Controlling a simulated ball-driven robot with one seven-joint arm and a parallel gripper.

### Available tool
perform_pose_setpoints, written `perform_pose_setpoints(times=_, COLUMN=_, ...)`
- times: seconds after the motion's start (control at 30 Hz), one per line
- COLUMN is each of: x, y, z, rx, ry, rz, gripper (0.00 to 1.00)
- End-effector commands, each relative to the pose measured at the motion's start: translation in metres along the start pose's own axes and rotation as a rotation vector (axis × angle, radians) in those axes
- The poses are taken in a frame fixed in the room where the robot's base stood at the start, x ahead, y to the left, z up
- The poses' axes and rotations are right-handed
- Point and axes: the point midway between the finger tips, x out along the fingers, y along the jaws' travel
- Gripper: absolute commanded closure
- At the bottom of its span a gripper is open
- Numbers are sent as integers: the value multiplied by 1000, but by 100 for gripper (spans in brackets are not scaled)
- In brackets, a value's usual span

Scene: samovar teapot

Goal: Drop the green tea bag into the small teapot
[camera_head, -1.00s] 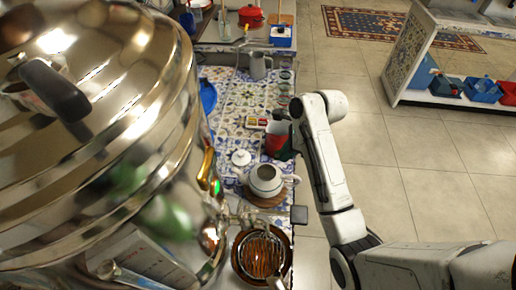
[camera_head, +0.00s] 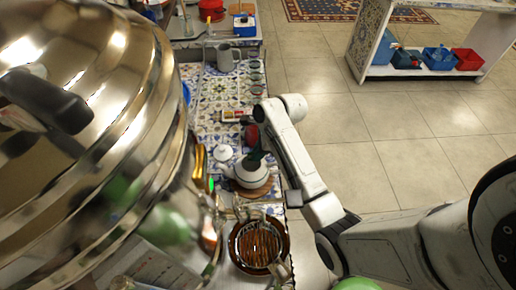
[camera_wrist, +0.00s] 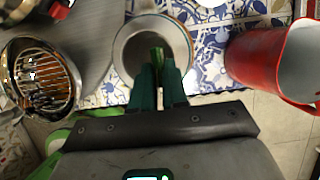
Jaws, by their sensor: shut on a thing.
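The small white teapot (camera_head: 249,178) stands on a round wooden board on the tiled counter, with its lid off. Its lid (camera_head: 223,153) lies beside it. My gripper (camera_head: 254,158) is over the teapot. In the wrist view the dark green fingers (camera_wrist: 158,82) are shut on the green tea bag (camera_wrist: 157,54), which shows against the teapot's open mouth (camera_wrist: 127,48). How deep the bag hangs relative to the rim is hard to tell. The fingers hide part of the near rim.
A large shiny samovar (camera_head: 80,120) fills the left. A round brazier (camera_head: 258,246) with a glowing grate is in front of the teapot. A red jug (camera_wrist: 270,62) stands close on its other side. A box of tea bags (camera_head: 234,115) and a grey pitcher (camera_head: 225,57) are farther back.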

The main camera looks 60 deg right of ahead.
Motion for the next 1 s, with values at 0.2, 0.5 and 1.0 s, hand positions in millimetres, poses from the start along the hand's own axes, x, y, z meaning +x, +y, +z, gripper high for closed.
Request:
perform_pose_setpoints(times=0.2, x=1, y=0, z=0, rx=0, ry=0, rz=1, gripper=100)
perform_pose_setpoints(times=0.5, x=1, y=0, z=0, rx=0, ry=0, rz=1, gripper=62)
perform_pose_setpoints(times=1.0, x=-17, y=-1, z=0, rx=-1, ry=-1, rz=-2, gripper=57)
